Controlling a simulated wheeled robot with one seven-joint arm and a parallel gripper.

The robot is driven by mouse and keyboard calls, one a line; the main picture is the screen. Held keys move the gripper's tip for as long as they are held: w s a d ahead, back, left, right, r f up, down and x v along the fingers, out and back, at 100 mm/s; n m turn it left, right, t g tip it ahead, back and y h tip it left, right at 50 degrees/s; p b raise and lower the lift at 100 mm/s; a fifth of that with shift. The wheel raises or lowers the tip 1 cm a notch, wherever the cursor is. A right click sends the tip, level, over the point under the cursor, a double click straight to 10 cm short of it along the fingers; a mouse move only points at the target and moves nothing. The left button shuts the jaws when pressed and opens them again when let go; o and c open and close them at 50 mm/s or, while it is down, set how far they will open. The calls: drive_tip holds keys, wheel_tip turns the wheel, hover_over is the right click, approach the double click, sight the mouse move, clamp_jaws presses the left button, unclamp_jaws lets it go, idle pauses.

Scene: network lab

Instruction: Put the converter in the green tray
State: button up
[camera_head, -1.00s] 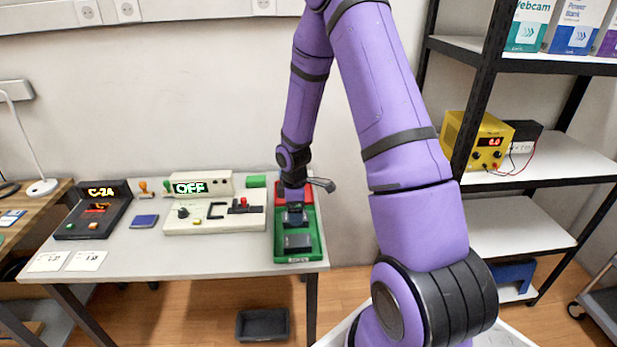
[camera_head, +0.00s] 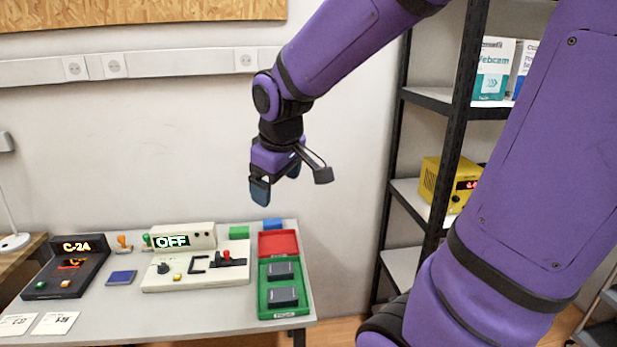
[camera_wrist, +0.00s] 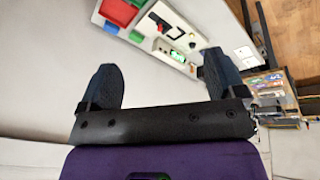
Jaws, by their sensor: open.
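The tray stands at the right end of the table, with a red section (camera_head: 278,243) behind and a green section (camera_head: 263,293) in front. The green section holds two dark box-shaped devices, one farther back (camera_head: 281,271) and one nearer the front (camera_head: 283,296). I cannot tell which one is the converter. The red section looks empty. My gripper (camera_head: 276,183) is open and empty, high above the back of the table. In the wrist view its fingers (camera_wrist: 160,68) are spread with nothing between them, and the red section (camera_wrist: 118,11) shows beyond them.
Left of the tray stand a white console (camera_head: 195,277) with an OFF display, a dark C-24 unit (camera_head: 66,268) and a blue pad (camera_head: 121,277). Green (camera_head: 239,232) and blue (camera_head: 267,225) blocks sit behind. A black-framed shelf (camera_head: 432,98) rises at the right.

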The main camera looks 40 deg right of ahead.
drive_tip(key=s+a+r+m+t, duration=0.1)
drive_tip(key=s+a+r, duration=0.1)
drive_tip(key=s, duration=0.4)
drive_tip(key=s+a+r+m+y, duration=0.1)
drive_tip(key=s+r+m, duration=0.1)
drive_tip(key=s+r, duration=0.2)
drive_tip(key=shift+s+a+t, duration=0.4)
drive_tip(key=shift+s, duration=1.1)
